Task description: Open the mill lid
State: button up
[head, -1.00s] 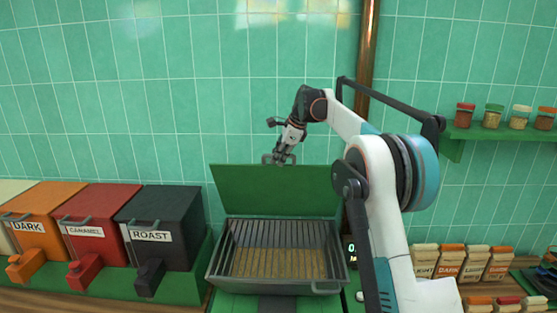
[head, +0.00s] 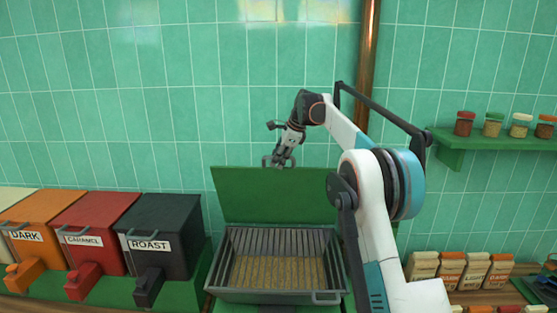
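The mill's green lid (head: 270,195) stands upright at the back of the mill in the head view. Below it is the open grey metal hopper (head: 276,272) with slatted walls and grain (head: 278,270) on its floor. My gripper (head: 278,161) is at the lid's top edge, near its middle. A small handle shape shows at the fingers there. Whether the fingers are closed on it is too small to tell.
Dark, caramel and roast bins (head: 160,232) stand at the left on a green base. A shelf with jars (head: 492,129) is on the tiled wall at the right. Small labelled bags (head: 462,268) stand at the lower right. A copper pipe (head: 368,60) runs down behind my arm.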

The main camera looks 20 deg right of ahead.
dwell(0.3)
jog(key=v, duration=1.2)
jog(key=shift+d, duration=0.1)
jog(key=s+a+f+n+h+b, duration=0.1)
jog(key=s+a+f+n+b, duration=0.25)
jog(key=s+f+b, duration=0.35)
jog(key=s+a+f+n+t+b, duration=0.15)
jog(key=s+f+n+b, duration=0.3)
jog(key=s, duration=0.55)
jog(key=s+a+f+n+g+h+b, duration=0.1)
jog(key=s+a+f+n+b, duration=0.25)
jog(key=s+b, duration=0.35)
jog(key=s+a+f+n+t+b, duration=0.1)
jog(key=s+f+n+b, duration=0.3)
jog(key=s+f, duration=0.9)
jog(key=s+a+f+n+t+h+b, duration=0.1)
jog(key=s+f+n+b, duration=0.4)
jog(key=f, duration=1.5)
jog(key=s+b, duration=0.4)
jog(key=s, duration=0.4)
jog(key=shift+s+f, duration=0.25)
jog(key=shift+s, duration=0.15)
